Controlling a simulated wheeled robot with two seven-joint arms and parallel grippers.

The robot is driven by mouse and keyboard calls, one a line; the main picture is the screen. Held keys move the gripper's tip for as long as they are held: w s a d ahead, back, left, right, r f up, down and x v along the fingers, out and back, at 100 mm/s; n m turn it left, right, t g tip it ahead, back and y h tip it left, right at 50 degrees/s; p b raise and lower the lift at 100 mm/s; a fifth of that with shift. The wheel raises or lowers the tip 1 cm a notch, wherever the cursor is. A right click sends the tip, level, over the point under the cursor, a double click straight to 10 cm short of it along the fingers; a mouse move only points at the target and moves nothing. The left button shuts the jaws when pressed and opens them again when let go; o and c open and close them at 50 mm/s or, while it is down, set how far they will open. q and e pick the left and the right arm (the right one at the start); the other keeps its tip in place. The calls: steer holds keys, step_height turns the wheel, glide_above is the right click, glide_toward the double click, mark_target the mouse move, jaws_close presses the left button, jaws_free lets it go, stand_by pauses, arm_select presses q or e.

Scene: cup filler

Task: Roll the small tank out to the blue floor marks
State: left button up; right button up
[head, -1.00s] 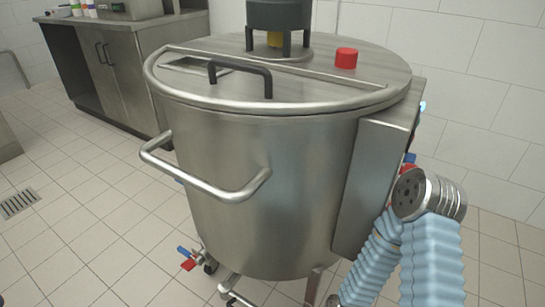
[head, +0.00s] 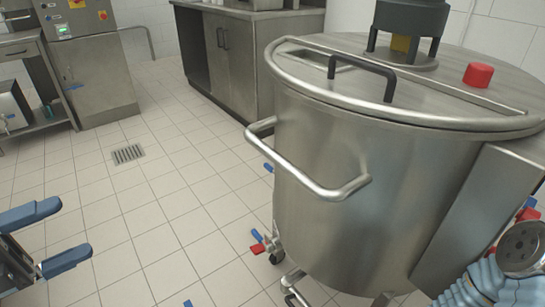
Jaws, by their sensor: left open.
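A round steel tank (head: 340,190) on castors stands at the right, with a lid, a black lid handle (head: 362,70) and a tubular push handle (head: 310,178) on its near left side. A caster (head: 276,257) shows under it. A small blue patch (head: 188,303) lies on the floor at the bottom edge, and another blue bit (head: 268,167) shows beside the tank; I cannot tell whether it is a floor mark. My left gripper (head: 50,238) is open and empty at the lower left, well apart from the push handle. My right gripper is not in view.
A steel cabinet (head: 240,60) stands behind the tank, and a control cabinet (head: 92,75) at the back left. The tiled floor with a drain (head: 128,154) is clear between.

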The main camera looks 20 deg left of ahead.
arm_select(q)
steer(key=b+v, duration=0.1)
steer(key=v, duration=0.4)
steer(key=shift+s+a, duration=0.1)
steer(key=shift+s, duration=0.05)
